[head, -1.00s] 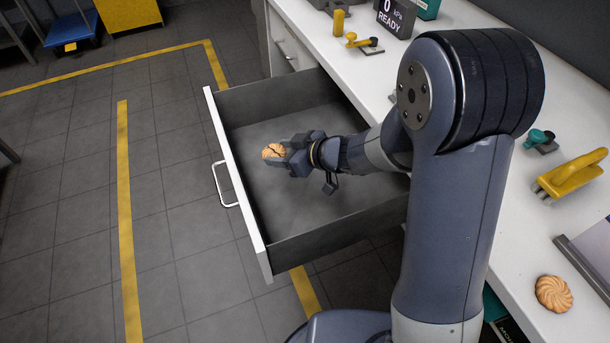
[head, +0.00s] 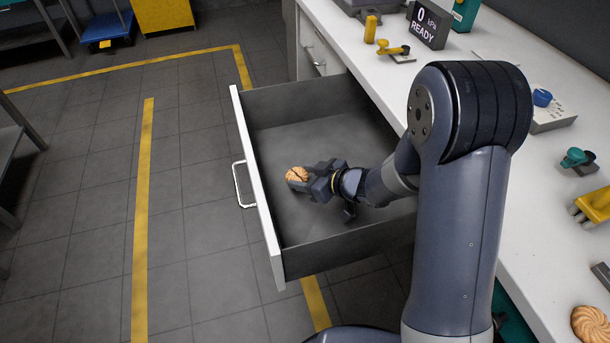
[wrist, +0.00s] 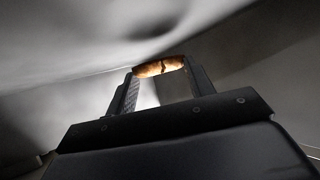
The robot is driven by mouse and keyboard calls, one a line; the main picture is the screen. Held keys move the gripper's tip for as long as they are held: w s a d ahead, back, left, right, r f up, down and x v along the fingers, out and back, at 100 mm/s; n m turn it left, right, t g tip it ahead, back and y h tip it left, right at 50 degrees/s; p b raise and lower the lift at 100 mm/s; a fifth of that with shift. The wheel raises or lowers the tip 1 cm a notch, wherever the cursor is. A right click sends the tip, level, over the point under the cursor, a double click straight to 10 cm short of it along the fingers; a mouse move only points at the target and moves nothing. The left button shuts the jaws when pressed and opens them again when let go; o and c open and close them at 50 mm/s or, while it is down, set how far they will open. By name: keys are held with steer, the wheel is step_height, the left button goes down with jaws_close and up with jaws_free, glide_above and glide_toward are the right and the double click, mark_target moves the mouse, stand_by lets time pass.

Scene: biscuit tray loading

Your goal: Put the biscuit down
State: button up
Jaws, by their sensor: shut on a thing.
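A round golden biscuit (head: 297,174) with a dark crack across it is held between the fingertips of my gripper (head: 308,176). The gripper is inside the open grey drawer (head: 262,235), near its white front panel. In the wrist view the biscuit (wrist: 160,67) spans the two fingers, and the dark crack shows on its edge. My gripper (wrist: 161,78) is shut on it. I cannot tell how far the biscuit is above the drawer floor. A second, swirled biscuit (head: 590,325) lies whole on the white worktop at the lower right.
The drawer floor around the gripper looks empty. The white worktop (head: 540,230) carries a pressure display (head: 429,25), a blue-knobbed box (head: 552,115), a teal-knobbed part (head: 577,158) and a yellow-handled tool (head: 594,206). The tiled floor (head: 190,250) at left is open.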

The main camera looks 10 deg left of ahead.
steer(key=shift+f, duration=0.4)
steer(key=o, duration=0.7)
steer(key=shift+c, duration=0.2)
steer(key=shift+r, duration=0.1)
steer(key=shift+r, duration=0.3)
steer(key=p+v, duration=0.1)
steer(key=v, duration=0.5)
steer(key=shift+d+r+p, duration=0.1)
steer(key=shift+r+p, duration=0.25)
steer(key=shift+p, duration=0.05)
steer(key=shift+s+d+r, duration=0.2)
steer(key=shift+d+r, duration=0.05)
steer(key=shift+d, duration=0.3)
